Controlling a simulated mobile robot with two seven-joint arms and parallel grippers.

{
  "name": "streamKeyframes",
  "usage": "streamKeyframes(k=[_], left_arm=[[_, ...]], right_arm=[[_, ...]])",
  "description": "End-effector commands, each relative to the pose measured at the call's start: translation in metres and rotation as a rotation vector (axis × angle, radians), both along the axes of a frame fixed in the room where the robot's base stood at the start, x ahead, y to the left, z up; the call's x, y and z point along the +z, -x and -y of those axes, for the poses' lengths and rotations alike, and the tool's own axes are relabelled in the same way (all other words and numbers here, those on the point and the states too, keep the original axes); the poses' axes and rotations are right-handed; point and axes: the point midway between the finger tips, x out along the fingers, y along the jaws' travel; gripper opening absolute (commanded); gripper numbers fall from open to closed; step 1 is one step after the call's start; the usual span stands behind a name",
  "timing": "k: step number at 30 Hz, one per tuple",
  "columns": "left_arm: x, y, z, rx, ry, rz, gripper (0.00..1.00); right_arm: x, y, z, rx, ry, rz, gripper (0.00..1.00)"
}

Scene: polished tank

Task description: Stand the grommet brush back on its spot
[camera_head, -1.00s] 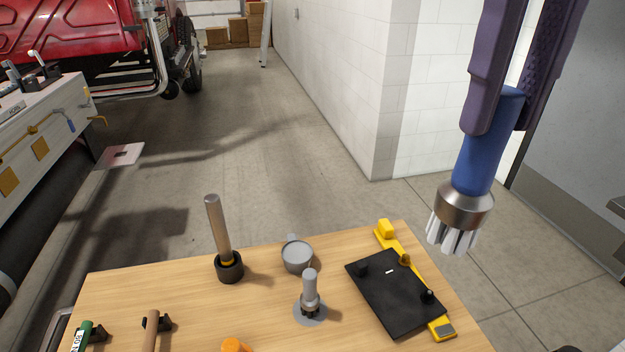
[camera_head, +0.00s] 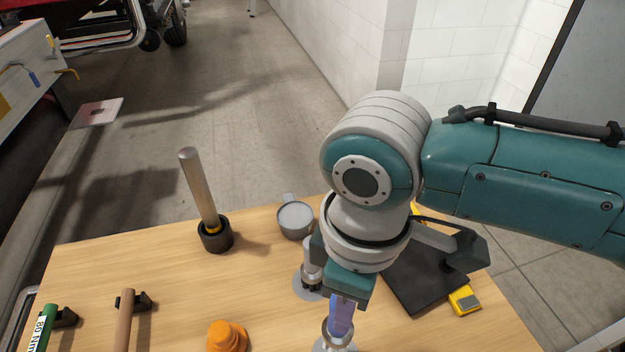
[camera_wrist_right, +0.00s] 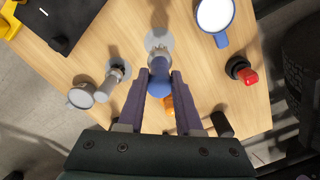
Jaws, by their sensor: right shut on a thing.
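The grommet brush has a blue handle (camera_head: 341,312) and a silver collar with pale bristles. My right gripper (camera_wrist_right: 160,78) is shut on its handle, pointing down over the table. In the head view my right arm covers much of the gripper. A grey round spot (camera_head: 322,345) lies under the brush at the lower picture edge. It also shows in the wrist view (camera_wrist_right: 158,37), where the brush head is over it. I cannot tell whether the bristles touch it. My left gripper is not in view.
A small grey tool (camera_head: 311,270) stands close beside my gripper on its own disc. A blue mug (camera_wrist_right: 228,32) stands nearby.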

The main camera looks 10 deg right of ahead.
Motion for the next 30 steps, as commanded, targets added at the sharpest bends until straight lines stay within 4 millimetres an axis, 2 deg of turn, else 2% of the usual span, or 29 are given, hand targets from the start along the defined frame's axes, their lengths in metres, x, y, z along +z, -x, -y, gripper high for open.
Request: streamKeyframes(k=[10, 22, 30], left_arm=[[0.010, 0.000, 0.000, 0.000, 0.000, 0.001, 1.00], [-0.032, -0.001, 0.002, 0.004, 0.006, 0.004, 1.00], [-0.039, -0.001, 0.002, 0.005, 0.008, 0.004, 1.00]], right_arm=[[0.004, 0.002, 0.003, -0.003, 0.003, -0.002, 0.00], [-0.049, 0.001, 0.002, -0.003, 0.002, -0.001, 0.00], [-0.060, 0.001, 0.003, -0.003, 0.002, -0.001, 0.00]])
